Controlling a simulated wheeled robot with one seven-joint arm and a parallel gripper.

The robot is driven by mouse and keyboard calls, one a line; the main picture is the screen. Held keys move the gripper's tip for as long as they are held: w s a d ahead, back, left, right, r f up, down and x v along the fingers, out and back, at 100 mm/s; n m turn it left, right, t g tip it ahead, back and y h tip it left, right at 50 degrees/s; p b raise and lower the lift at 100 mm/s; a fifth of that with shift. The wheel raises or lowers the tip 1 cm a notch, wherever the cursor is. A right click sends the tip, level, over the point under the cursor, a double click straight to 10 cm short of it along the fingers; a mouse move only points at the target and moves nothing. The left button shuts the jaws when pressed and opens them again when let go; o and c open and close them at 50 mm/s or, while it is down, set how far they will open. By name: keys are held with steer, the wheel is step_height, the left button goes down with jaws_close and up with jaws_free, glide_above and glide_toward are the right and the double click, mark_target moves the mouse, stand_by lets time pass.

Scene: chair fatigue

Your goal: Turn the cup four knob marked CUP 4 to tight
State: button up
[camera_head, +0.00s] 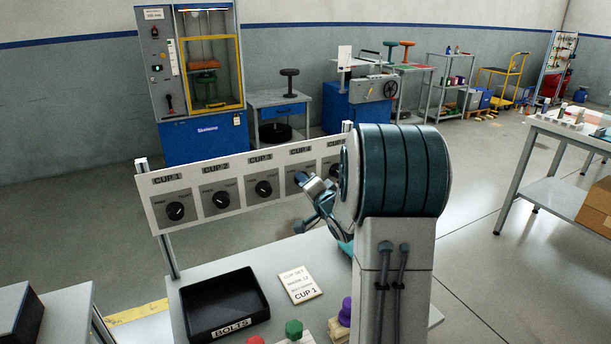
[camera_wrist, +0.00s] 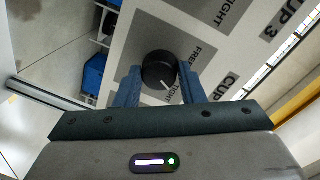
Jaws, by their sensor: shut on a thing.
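The CUP 4 knob is black and round and shows in the wrist view (camera_wrist: 158,69), between the two blue fingers of my gripper (camera_wrist: 160,88). My gripper is shut on it. The knob's white pointer mark is on the side toward the printed word TIGHT; FREE is printed farther up. The label beside the knob shows CUP, with its number hidden. In the head view my gripper (camera_head: 306,181) is at the fourth dial of the white panel (camera_head: 157,212), under the CUP 4 label (camera_head: 300,150); my arm hides part of that dial.
The CUP 1 (camera_head: 176,211), CUP 2 (camera_head: 221,199) and CUP 3 (camera_head: 263,188) knobs are in the same row to the left. Below the panel are a black BOLTS tray (camera_head: 188,318), a card (camera_head: 300,284) and colored knobs. My arm hides the panel's right end.

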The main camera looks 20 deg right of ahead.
steer(key=shift+r+m+y+p, duration=0.15)
steer(key=shift+m+y+p, duration=0.15)
steer(key=shift+m+p, duration=1.25)
steer(key=shift+m, duration=0.25)
steer(key=o, duration=1)
steer(key=s, duration=0.9)
steer(key=s+r, duration=0.1)
steer(key=s, duration=0.3)
steer(key=shift+s+d, duration=0.3)
steer(key=shift+s, duration=0.1)
